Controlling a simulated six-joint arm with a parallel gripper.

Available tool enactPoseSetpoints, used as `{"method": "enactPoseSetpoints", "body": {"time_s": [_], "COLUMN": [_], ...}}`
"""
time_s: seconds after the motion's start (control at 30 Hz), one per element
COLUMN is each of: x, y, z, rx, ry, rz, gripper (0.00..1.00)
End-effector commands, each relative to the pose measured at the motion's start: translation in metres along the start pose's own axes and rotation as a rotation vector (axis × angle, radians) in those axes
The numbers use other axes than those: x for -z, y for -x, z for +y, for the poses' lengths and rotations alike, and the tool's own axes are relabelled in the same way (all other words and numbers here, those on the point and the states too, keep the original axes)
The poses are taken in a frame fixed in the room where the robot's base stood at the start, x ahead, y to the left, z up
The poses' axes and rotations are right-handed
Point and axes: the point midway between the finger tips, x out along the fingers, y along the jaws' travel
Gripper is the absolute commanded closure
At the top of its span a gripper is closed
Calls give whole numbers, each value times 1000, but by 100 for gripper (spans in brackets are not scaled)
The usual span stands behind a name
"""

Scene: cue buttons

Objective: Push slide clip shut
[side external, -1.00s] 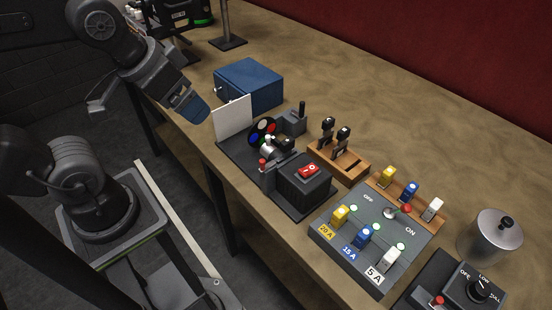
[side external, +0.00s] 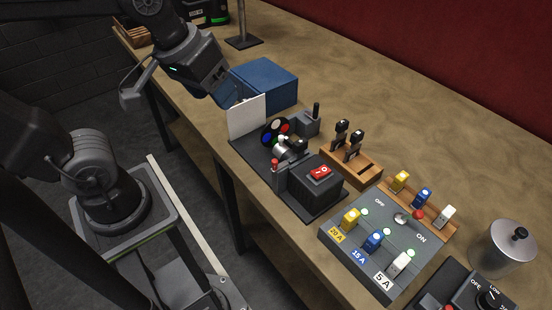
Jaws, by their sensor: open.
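A bench device on a black base (side external: 252,158) has a white upright card (side external: 247,117), a wheel of coloured discs (side external: 275,131), a small metal barrel (side external: 286,150) and a black box with a red rocker switch (side external: 319,172). I cannot make out which part is the slide clip.
The blue box (side external: 270,78) stands behind the card. A wooden holder (side external: 350,170) with two black-topped pieces, a grey switch panel (side external: 345,249), a metal pot (side external: 503,250) and a dial box (side external: 470,292) fill the right. The bench's back (side external: 400,110) is clear.

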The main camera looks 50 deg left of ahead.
Motion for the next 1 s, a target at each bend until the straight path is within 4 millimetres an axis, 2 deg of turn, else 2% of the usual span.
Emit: {"method": "enactPoseSetpoints", "body": {"time_s": [0.03,0.2,0.43,0.57,0.73,1.0], "x": [6,22,31,32,28,11], "y": [-2,-9,-21,-25,-36,-85], "z": [11,46,82,89,89,84], "rx": [6,73,194,227,236,237], "ry": [86,426,746,822,839,836], "rz": [-48,-177,-259,-270,-272,-273], "gripper": [46,61,61,61,61,61]}}
